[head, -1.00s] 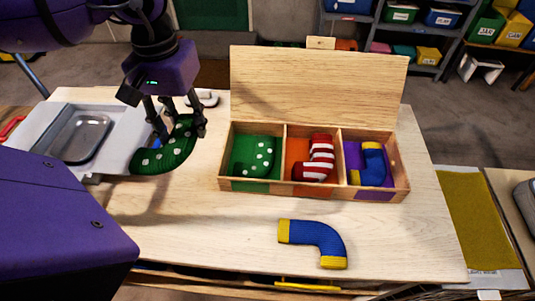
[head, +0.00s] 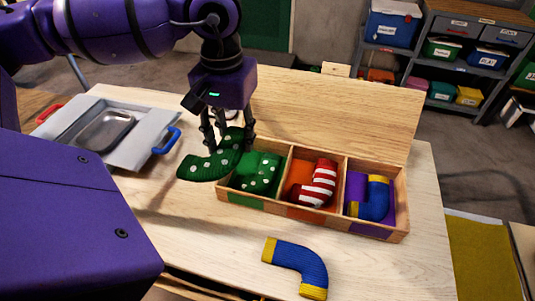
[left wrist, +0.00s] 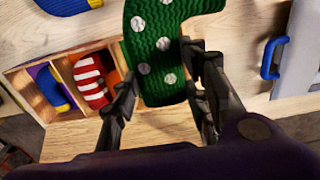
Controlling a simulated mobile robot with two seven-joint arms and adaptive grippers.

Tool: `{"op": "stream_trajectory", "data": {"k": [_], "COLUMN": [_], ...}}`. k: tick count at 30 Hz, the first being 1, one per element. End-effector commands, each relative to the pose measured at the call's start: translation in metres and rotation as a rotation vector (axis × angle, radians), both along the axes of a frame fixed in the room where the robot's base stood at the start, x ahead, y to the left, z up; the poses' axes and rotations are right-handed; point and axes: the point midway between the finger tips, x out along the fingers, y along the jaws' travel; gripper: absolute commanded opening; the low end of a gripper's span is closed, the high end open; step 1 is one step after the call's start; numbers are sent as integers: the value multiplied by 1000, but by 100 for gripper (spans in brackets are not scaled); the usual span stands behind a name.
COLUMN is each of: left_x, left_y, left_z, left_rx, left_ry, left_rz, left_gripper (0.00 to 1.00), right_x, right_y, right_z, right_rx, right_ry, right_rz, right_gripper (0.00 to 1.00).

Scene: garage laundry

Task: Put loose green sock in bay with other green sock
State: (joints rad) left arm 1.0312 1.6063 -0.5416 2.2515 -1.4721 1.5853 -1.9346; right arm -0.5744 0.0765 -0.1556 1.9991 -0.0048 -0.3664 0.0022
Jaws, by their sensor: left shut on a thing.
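My left gripper (head: 229,136) is shut on a green sock with white dots (head: 208,165). It holds the sock in the air at the left end of the wooden box (head: 296,213), partly over the green bay. In the left wrist view the held sock (left wrist: 160,50) hangs between the fingers (left wrist: 160,95) and hides the green bay. The other green sock (head: 262,172) lies in the left bay. A red and white striped sock (head: 317,186) lies in the middle orange bay. A blue and yellow sock (head: 375,199) lies in the right purple bay. My right gripper is not in view.
A loose blue and yellow sock (head: 298,263) lies on the table in front of the box. The open lid (head: 340,110) stands up behind the bays. A grey tray (head: 104,132) with a blue handle (head: 167,141) lies at the left. Bare table lies front left.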

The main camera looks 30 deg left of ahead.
Motion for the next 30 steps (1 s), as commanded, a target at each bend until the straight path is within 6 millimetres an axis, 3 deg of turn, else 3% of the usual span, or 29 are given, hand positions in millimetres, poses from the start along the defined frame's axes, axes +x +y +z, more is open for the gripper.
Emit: {"op": "stream_trajectory", "data": {"k": [6, 12, 23, 30], "left_x": [53, 82, 103, 102], "left_y": [-17, -24, -30, -29], "left_z": [-21, -58, -84, -114], "left_rx": [-5, 0, 0, 1], "left_ry": [-2, 0, -1, -2], "left_rz": [-2, 0, -1, 0], "left_gripper": [17, 17, 17, 17], "right_x": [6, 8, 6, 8], "right_y": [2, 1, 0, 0], "right_z": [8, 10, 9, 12], "right_rx": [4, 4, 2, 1], "right_ry": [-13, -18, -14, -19], "right_rz": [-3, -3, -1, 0], "right_gripper": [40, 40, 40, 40]}}
